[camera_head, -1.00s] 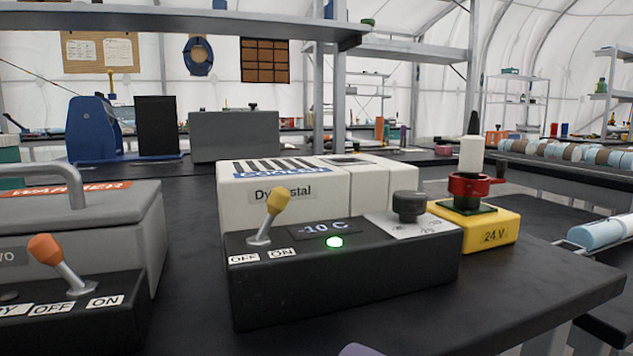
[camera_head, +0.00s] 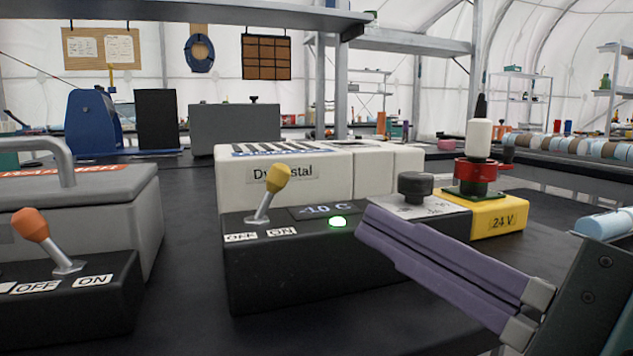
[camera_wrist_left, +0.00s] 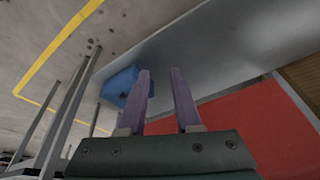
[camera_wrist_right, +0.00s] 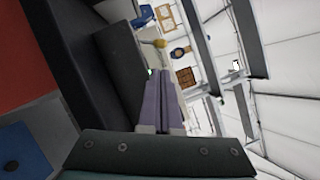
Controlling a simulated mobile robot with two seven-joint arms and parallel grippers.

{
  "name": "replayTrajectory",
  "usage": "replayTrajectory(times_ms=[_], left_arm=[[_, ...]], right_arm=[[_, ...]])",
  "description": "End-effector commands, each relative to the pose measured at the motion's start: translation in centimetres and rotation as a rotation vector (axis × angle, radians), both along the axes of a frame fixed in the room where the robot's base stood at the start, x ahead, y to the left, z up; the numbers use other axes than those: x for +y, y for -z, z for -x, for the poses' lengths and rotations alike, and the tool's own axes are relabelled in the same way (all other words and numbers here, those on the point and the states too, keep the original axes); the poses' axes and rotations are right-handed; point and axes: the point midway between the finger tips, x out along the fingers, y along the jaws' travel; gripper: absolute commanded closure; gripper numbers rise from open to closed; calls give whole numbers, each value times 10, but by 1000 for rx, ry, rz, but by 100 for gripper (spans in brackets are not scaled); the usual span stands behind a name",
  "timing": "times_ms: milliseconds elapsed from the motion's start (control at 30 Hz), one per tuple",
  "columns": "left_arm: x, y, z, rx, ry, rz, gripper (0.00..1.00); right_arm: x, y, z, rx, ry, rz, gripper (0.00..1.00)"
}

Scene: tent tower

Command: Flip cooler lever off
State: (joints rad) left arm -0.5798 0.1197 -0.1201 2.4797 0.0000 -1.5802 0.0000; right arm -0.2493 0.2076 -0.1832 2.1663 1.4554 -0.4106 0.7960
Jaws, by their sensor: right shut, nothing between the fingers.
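The cooler (camera_head: 285,178) is a white box behind a black control box (camera_head: 320,275). Its yellow-tipped lever (camera_head: 268,195) leans right, toward the ON label (camera_head: 282,232) and away from the OFF label (camera_head: 241,237). The green light (camera_head: 338,222) is lit beside a "-10 C" display. My right gripper (camera_head: 368,225) is shut and empty, in front of the box's right part, to the right of the lever and apart from it. In the right wrist view the lever's yellow tip (camera_wrist_right: 160,43) shows beyond the fingers. My left gripper (camera_wrist_left: 161,85) is open and empty, away from the cooler.
A grey warmer (camera_head: 90,205) with an orange-tipped lever (camera_head: 45,240) stands at left. A yellow 24 V block (camera_head: 497,215) with a red and black fitting stands right of the control box. A shelf (camera_head: 180,18) hangs overhead. Bare table shows between the warmer and the cooler.

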Motion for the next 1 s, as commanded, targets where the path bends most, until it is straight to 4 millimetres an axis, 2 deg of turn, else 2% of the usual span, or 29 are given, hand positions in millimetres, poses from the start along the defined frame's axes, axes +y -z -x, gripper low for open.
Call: replayTrajectory(times_ms=[33, 200, 400, 1000], left_arm=[[0, -7, 0, 0, 0, 0, 68], [0, -13, 0, 0, 0, 0, 68], [0, -15, 0, 0, 0, 0, 68], [0, -19, 0, 0, 0, 0, 68]], right_arm=[[6, -6, -9, -2, 2, -3, 100], [25, -11, -33, -3, 2, -3, 100], [40, -12, -50, -2, 2, 0, 100], [44, -14, -55, -4, 1, 15, 100]])
